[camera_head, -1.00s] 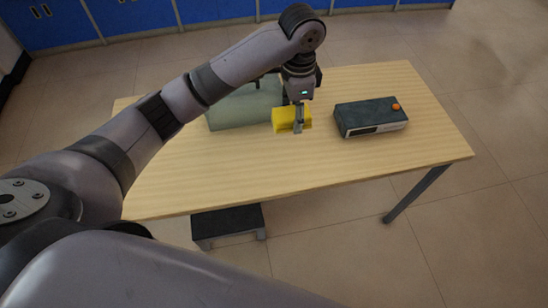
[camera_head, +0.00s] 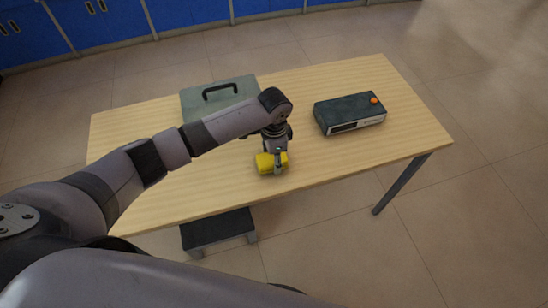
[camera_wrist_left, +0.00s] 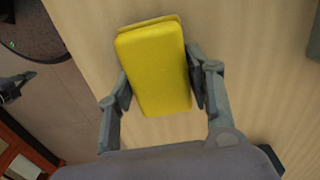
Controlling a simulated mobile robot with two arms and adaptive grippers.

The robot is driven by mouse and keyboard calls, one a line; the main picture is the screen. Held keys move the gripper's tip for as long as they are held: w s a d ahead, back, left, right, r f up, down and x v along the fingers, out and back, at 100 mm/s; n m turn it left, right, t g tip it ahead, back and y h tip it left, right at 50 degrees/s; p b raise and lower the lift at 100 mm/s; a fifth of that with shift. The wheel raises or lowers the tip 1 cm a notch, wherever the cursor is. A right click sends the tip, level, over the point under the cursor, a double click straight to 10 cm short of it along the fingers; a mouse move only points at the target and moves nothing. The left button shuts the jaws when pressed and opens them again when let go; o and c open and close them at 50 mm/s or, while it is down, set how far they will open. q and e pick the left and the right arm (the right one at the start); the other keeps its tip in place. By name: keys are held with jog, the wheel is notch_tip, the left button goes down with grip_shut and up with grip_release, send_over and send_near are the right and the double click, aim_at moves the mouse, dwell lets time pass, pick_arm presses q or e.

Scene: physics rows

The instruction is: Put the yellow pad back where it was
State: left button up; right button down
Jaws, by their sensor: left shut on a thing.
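The yellow pad (camera_head: 265,163) is a small block held between the fingers of my left gripper (camera_head: 279,160), over the front middle of the wooden table (camera_head: 205,185). In the left wrist view the pad (camera_wrist_left: 153,65) lies between the two grey fingers of the gripper (camera_wrist_left: 160,85), with wood behind it. I cannot tell whether the pad touches the tabletop. My right gripper does not show.
A grey-green case (camera_head: 195,101) with a black handle stands at the back left of the table, partly behind my left arm. A dark box (camera_head: 345,110) with an orange knob stands at the right. A dark step stool (camera_head: 217,230) is on the floor in front.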

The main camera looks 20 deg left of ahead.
pick_arm(q)
jog(key=shift+f, duration=0.2)
jog(key=shift+f, duration=0.15)
jog(key=o, duration=1)
jog(key=shift+o, duration=0.2)
notch_tip(320, 180, up, 12)
jog(key=shift+r, duration=0.2)
